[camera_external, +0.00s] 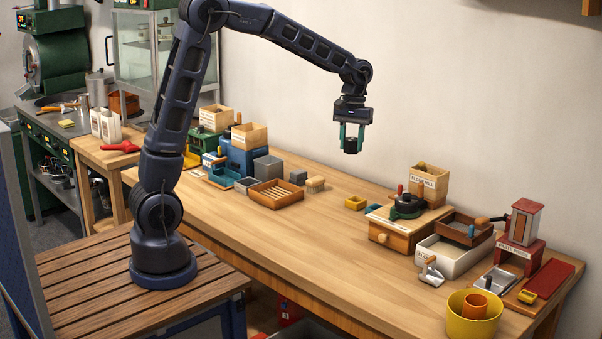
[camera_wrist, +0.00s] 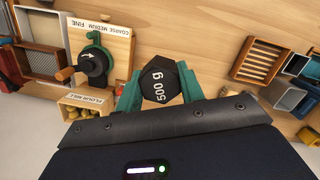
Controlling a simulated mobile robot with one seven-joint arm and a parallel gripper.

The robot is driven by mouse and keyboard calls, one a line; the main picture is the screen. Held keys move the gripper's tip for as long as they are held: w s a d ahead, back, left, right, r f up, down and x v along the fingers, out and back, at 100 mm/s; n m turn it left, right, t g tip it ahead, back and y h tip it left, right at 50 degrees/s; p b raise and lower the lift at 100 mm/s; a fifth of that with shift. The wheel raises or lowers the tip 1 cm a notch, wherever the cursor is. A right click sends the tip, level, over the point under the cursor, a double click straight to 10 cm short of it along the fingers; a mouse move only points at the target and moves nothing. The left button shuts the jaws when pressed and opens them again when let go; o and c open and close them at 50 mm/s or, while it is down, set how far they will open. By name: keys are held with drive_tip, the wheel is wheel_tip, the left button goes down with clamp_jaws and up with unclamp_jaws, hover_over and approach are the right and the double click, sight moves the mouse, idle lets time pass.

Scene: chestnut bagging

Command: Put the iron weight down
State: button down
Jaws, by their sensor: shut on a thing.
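The iron weight (camera_external: 350,146) is a small black block held between the green fingers of my gripper (camera_external: 351,138), well above the workbench (camera_external: 310,222) near its back wall. In the wrist view the weight (camera_wrist: 160,84) shows a many-sided black top marked "500 g". My gripper (camera_wrist: 160,95) is shut on it, one finger on each side. Bare wood lies beneath the weight in the wrist view. The weight's underside is hidden there.
A slatted wooden tray (camera_external: 276,194) and grey boxes (camera_external: 268,170) stand to the left.

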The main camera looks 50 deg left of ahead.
drive_tip(key=s+d+m, duration=0.3)
drive_tip(key=s+d, duration=0.7)
drive_tip(key=d, duration=0.4)
drive_tip(key=m, duration=0.2)
hover_over(359, 280)
wheel_tip(359, 280, down, 4)
drive_tip(key=f, duration=0.1)
drive_tip(key=shift+y, duration=0.4)
drive_tip(key=f, duration=2)
drive_tip(key=shift+w+d+f, duration=0.1)
drive_tip(key=shift+w, duration=0.1)
drive_tip(key=shift+f, duration=0.15)
drive_tip(key=c, duration=0.9)
unclamp_jaws()
drive_tip(key=r, duration=0.4)
drive_tip(key=w+r, duration=0.1)
drive_tip(key=r, duration=0.3)
drive_tip(key=w+r, duration=0.1)
drive_tip(key=r, duration=0.3)
drive_tip(key=shift+r, duration=0.15)
